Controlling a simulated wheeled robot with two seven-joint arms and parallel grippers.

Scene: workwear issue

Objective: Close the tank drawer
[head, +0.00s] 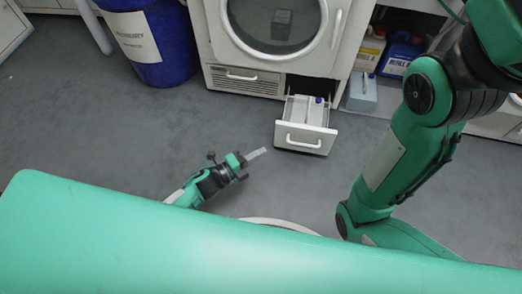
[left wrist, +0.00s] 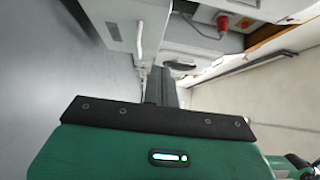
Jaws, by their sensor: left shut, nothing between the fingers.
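The tank drawer (head: 305,138) is pulled out at the lower right of the white machine (head: 273,50). It has a white front with a bar handle, and a white tank (head: 308,108) with a blue cap sits inside. My left gripper (head: 257,153) is shut and empty. It is low over the floor, to the left of the drawer front and a little apart from it. In the left wrist view my left gripper's dark fingers (left wrist: 162,85) point ahead towards white fronts. My right arm stands at the right of the head view, but its gripper is out of view.
A blue barrel (head: 155,45) with a white label stands left of the machine. Bottles (head: 401,55) and a light blue container (head: 363,92) stand on the right, close to the drawer. The grey floor (head: 100,130) in front is clear.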

